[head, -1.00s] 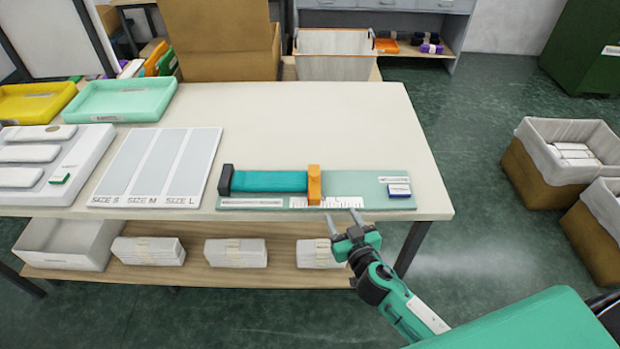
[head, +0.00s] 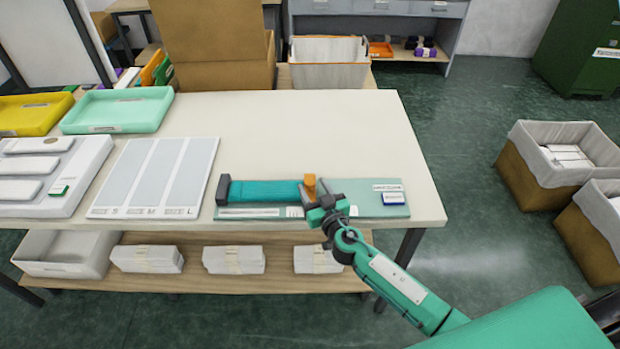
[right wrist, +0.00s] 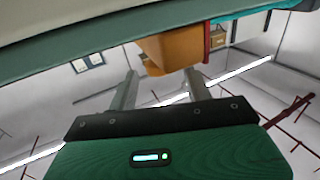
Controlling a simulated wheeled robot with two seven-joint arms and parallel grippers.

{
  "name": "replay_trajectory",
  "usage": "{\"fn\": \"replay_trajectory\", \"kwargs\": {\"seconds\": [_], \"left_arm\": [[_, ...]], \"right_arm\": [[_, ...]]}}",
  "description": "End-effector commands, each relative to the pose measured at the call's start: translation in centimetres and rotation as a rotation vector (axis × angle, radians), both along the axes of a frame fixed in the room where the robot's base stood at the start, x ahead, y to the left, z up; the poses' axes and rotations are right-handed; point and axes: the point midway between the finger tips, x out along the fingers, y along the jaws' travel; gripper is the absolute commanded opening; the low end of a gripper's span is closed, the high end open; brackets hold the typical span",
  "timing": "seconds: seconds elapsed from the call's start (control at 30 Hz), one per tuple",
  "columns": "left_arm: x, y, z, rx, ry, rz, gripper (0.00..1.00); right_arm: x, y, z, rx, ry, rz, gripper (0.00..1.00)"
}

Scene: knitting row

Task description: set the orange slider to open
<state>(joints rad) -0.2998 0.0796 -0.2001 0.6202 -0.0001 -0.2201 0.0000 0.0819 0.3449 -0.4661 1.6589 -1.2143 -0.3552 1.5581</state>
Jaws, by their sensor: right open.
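The orange slider (head: 309,184) stands at the right end of a teal bar (head: 265,190) on a pale green board (head: 355,187). A dark block (head: 223,189) stands at the bar's left end. My right gripper (head: 322,189) is open over the board's front edge, close to the slider, and hides part of it and of the printed scale. In the right wrist view, the slider (right wrist: 172,48) shows past and between the two spread fingertips (right wrist: 162,74). I cannot tell whether a finger touches it. My left gripper is not in view.
A label and a blue-and-white block (head: 393,199) sit at the board's right end. A size board (head: 155,178) lies to the left, beside a white tray with pads (head: 85,165). A mint tray (head: 118,110) stands behind. The table (head: 300,125) behind the slider is clear.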

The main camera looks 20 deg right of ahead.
Motion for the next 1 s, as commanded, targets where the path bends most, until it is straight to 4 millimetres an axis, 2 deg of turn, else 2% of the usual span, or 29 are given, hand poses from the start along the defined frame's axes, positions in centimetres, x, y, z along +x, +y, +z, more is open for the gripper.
{"fn": "replay_trajectory", "kwargs": {"seconds": [0.1, 0.23, 0.6, 0.63, 0.87, 0.9, 1.0], "left_arm": [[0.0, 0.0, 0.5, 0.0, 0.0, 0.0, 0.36], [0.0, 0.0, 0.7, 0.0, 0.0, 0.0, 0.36], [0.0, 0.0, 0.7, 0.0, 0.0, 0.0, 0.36], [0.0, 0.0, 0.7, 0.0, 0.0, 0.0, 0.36], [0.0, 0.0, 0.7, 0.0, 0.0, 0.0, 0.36], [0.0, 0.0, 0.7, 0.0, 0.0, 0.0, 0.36], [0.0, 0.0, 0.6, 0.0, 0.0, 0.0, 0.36]], "right_arm": [[1.6, 0.2, 0.2, -0.001, -0.001, -0.001, 0.5], [2.6, 0.3, 0.1, -0.001, 0.0, 0.0, 0.5], [3.0, 0.4, 0.0, 0.001, 0.0, 0.0, 0.5], [3.0, 0.4, 0.0, 0.001, 0.0, 0.0, 0.48], [3.0, 0.4, 0.0, 0.0, 0.0, 0.0, 0.03], [3.0, 0.4, 0.0, 0.0, 0.0, 0.0, 0.0], [3.0, 0.3, 0.0, 0.0, 0.0, 0.0, 0.0]]}}
